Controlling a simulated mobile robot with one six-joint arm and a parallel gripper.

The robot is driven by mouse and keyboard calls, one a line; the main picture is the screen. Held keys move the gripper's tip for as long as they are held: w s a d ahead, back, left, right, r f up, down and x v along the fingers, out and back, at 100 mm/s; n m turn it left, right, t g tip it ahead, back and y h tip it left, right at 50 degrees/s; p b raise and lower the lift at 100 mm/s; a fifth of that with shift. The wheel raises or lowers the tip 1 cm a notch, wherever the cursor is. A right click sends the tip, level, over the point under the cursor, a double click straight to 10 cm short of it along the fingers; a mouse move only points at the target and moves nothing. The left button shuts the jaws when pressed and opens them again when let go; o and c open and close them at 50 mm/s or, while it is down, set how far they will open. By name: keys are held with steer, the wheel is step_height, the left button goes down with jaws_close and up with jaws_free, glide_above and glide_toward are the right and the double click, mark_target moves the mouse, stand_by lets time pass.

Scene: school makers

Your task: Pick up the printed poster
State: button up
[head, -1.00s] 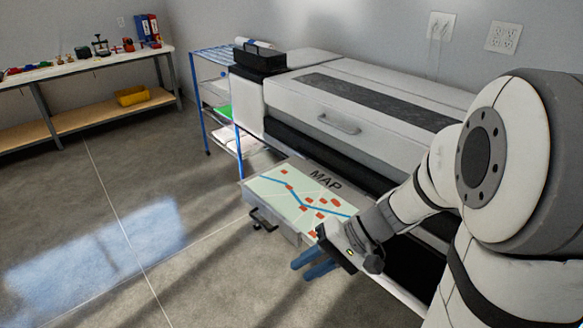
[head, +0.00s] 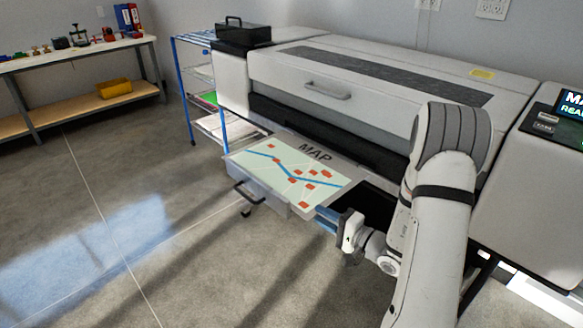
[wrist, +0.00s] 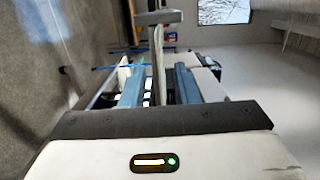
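The printed poster (head: 285,173) is a pale green map sheet with a blue line, red blocks and the word MAP. It lies flat at the front of the large printer (head: 385,85). My gripper (head: 322,217) is at the poster's lower right corner, with its blue fingers pointing left toward it. In the wrist view my gripper (wrist: 158,88) has its two blue fingers apart. A thin edge-on strip shows between them; I cannot tell whether it is the poster or its support. Nothing is clearly clamped.
A grey drawer or tray with a dark handle (head: 248,192) juts out below the poster. A blue wire rack (head: 186,100) stands left of the printer, and a black box (head: 241,32) sits on top. A workbench (head: 70,58) is at the far left. The floor in front is clear.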

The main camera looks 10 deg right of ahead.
mark_target(309, 210)
steer(key=x, duration=0.5)
steer(key=shift+s+a, duration=0.1)
steer(key=shift+s, duration=0.05)
steer(key=shift+c, duration=0.5)
jaws_close()
